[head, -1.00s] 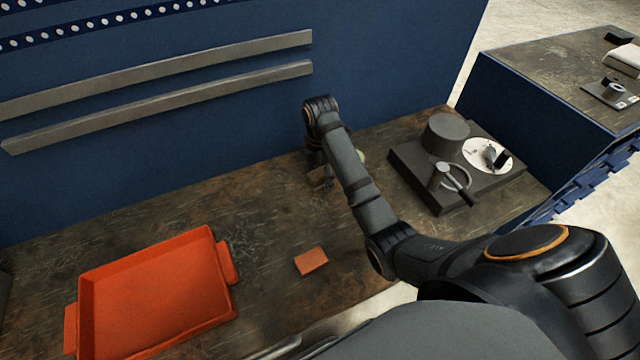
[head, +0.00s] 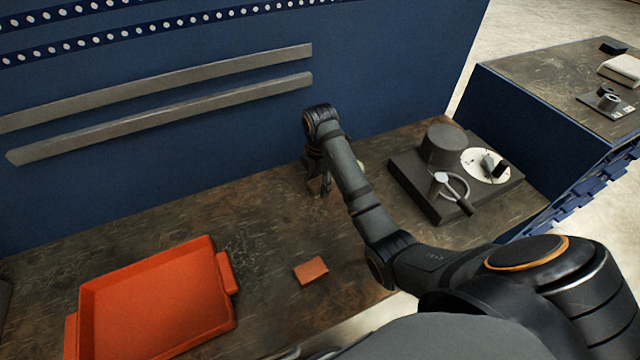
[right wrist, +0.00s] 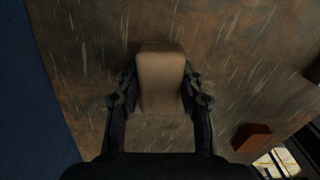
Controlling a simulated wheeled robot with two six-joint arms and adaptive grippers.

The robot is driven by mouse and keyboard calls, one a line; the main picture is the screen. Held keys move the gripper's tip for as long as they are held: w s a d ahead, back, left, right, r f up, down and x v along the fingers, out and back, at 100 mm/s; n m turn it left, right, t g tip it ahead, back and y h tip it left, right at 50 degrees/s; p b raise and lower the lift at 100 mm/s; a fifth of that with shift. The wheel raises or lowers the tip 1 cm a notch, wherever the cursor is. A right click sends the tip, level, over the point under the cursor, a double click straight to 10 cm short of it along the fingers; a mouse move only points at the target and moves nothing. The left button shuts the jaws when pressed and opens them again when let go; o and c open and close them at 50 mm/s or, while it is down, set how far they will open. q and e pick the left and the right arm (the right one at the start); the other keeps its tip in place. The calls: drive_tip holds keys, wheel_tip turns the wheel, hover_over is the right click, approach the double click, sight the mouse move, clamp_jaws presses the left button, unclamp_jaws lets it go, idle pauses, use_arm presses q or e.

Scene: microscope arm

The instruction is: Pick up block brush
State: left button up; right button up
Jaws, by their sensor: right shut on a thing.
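The block brush (right wrist: 160,78) shows in the right wrist view as a tan, rounded block between my fingers. My right gripper (right wrist: 160,92) is shut on it, one finger on each long side. In the head view my right gripper (head: 323,184) is low over the bench near the back wall, pointing down. The brush is mostly hidden there, and I cannot tell whether it touches the bench. My left gripper is not in view.
A small orange-red block (head: 311,270) lies on the worn bench (head: 255,225). A red tray (head: 150,305) is at left. A dark device with a round dial (head: 486,165) stands right of my arm. The blue wall with metal rails (head: 180,110) is behind.

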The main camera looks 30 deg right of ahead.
sight(321, 182)
drive_tip(key=r+p, duration=0.1)
drive_tip(key=r, duration=0.1)
drive_tip(key=r+p, duration=0.2)
drive_tip(key=shift+s, duration=0.2)
drive_tip(key=s+d+r+p, duration=0.1)
drive_tip(key=s+r+p, duration=0.3)
drive_tip(key=s+p, duration=0.1)
drive_tip(key=s+d+r+p, duration=0.1)
drive_tip(key=s+r+p, duration=0.3)
drive_tip(key=s, duration=0.4)
drive_tip(key=shift+s+d+p, duration=0.15)
drive_tip(key=shift+d+p, duration=0.25)
drive_tip(key=shift+p, duration=0.1)
drive_tip(key=shift+r, duration=0.1)
drive_tip(key=o, duration=0.6)
drive_tip(key=c, duration=0.4)
drive_tip(key=shift+c, duration=0.2)
